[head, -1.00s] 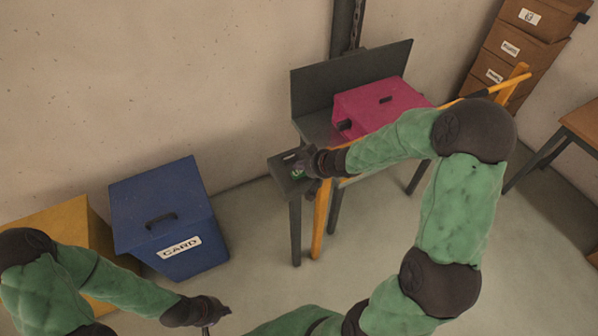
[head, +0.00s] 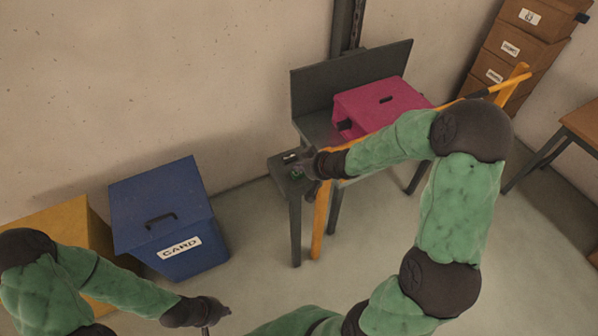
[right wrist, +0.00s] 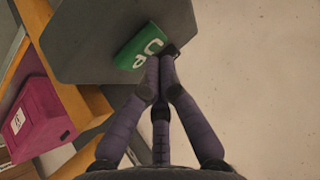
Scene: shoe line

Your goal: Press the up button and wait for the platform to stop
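The green UP button (right wrist: 142,46) with white letters sits on a grey control box (right wrist: 90,50) in the right wrist view. The control box also shows in the head view (head: 283,179) at the front left of the lift. My right gripper (right wrist: 160,62) is shut and empty, its fingertips together at the near edge of the green button by a small dark part. Whether they touch it is unclear. In the head view my right gripper (head: 306,165) partly hides the button. The grey platform (head: 314,128) bears a pink box (head: 372,100). My left gripper (head: 216,312) hangs low at bottom left.
An orange rail and post (head: 321,222) stand in front of the lift. A blue CARD bin (head: 165,220) and a yellow bin (head: 75,222) stand at left. Brown drawers (head: 517,48) and a wooden table (head: 583,122) are at right. The floor between is clear.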

